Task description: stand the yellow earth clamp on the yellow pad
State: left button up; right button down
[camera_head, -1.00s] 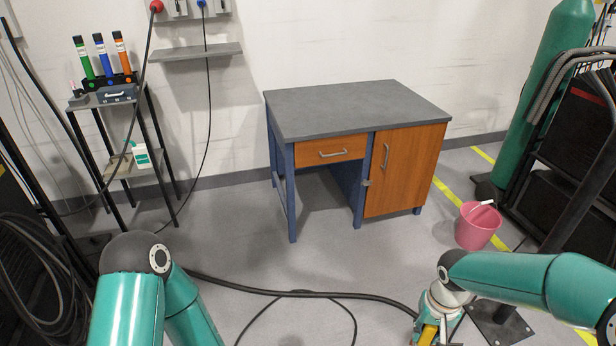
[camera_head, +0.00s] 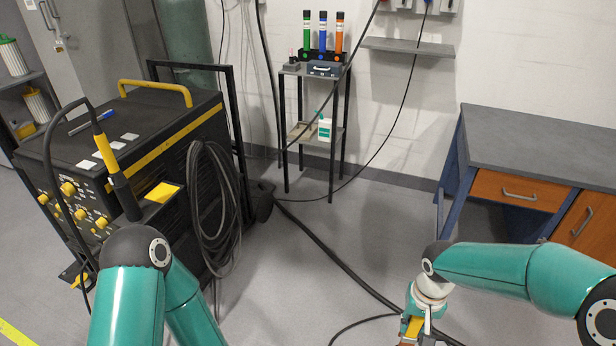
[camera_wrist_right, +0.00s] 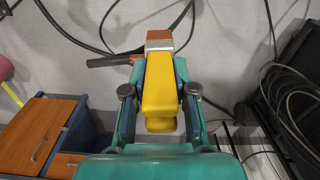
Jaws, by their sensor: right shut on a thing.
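The yellow earth clamp (camera_wrist_right: 160,88) is between the two fingers of my right gripper (camera_wrist_right: 160,100), which is shut on it. Its brown jaw end points away from the gripper. In the head view my right gripper (camera_head: 412,322) is low at the right of centre, and only a little of the clamp (camera_head: 413,328) shows there. The yellow pad (camera_head: 163,193) lies flat on a small ledge of the black welding machine at the left. The clamp is well apart from the pad, to its right. My left arm shows at the bottom, but its gripper is out of view.
The welding machine (camera_head: 150,140) carries a yellow-and-black torch (camera_head: 113,165) upright beside the pad, and coiled black cable (camera_head: 215,200) hangs at its right side. A cable (camera_head: 335,258) runs over the floor. A shelf stand (camera_head: 312,75) and a desk (camera_head: 540,140) stand behind.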

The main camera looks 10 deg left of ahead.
aim_at(162, 192)
jog(key=z, duration=0.45)
jog(key=i, duration=0.15)
jog(key=u, duration=1.65)
